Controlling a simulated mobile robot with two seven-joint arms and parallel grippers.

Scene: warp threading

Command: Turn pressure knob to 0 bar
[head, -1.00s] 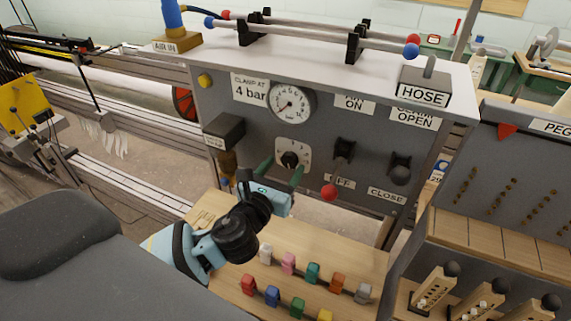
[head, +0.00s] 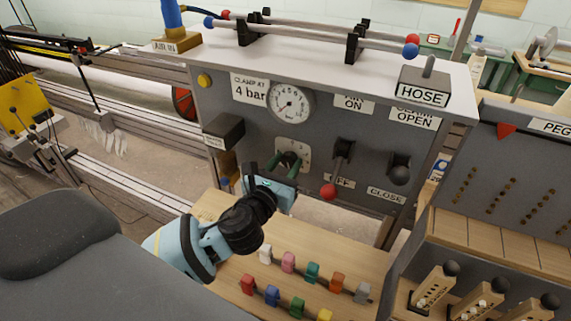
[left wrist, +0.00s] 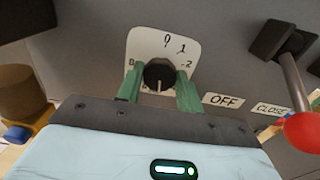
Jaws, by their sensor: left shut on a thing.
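The black pressure knob (left wrist: 158,75) sits on a white dial plate (left wrist: 165,44) marked with numbers, on the grey panel. In the left wrist view a pale pointer line on the knob points down, away from the 0 mark at the top. My left gripper (left wrist: 159,84) has its green fingers on either side of the knob and is shut on it. In the head view the left gripper (head: 284,162) covers most of the knob. A round pressure gauge (head: 291,102) is above the dial; its needle is too small to read surely. My right gripper is not in view.
A lever with a red ball (head: 328,191) hangs right of the dial, near the OFF label. Another black-knobbed lever (head: 399,174) is further right. A dark block (head: 224,131) juts out at left. Coloured pegs (head: 312,271) stand on the wooden bench below.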

